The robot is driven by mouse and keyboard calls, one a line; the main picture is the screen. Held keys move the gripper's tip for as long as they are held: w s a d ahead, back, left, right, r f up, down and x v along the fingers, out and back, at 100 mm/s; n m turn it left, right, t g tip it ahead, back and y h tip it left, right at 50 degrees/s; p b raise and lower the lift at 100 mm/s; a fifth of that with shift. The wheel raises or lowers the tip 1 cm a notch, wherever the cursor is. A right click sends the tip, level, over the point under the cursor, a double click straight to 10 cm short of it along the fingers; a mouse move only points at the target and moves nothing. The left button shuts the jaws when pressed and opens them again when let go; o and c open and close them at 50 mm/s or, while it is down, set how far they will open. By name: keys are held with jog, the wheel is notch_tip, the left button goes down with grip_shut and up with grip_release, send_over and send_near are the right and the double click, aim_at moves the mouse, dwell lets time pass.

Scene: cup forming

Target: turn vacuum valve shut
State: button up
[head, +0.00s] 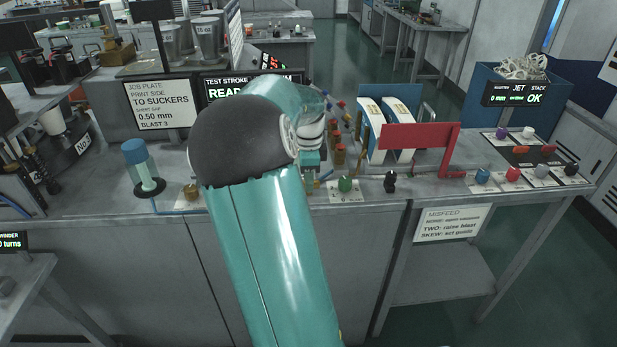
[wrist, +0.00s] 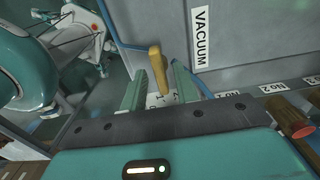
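In the wrist view the vacuum valve's brass-coloured handle (wrist: 157,66) stands up beside a blue line, near a white VACUUM label (wrist: 201,36). My gripper (wrist: 160,80) has its two teal fingers apart, one on each side of the handle. A gap shows between the handle and each finger, so it does not look clamped. The handle's base is partly hidden between the fingers. In the head view my arm covers most of the gripper, and I cannot make out the vacuum valve there.
In the head view a green knob (head: 345,184) and a black knob (head: 390,181) stand on the bench's front edge. A red bracket (head: 420,137) and a blue-topped cylinder (head: 138,160) stand nearby.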

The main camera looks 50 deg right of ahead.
grip_shut()
jog(key=shift+n, duration=0.3)
jog(key=n, duration=1.7)
jog(key=shift+r, duration=0.1)
jog(key=shift+n, duration=0.3)
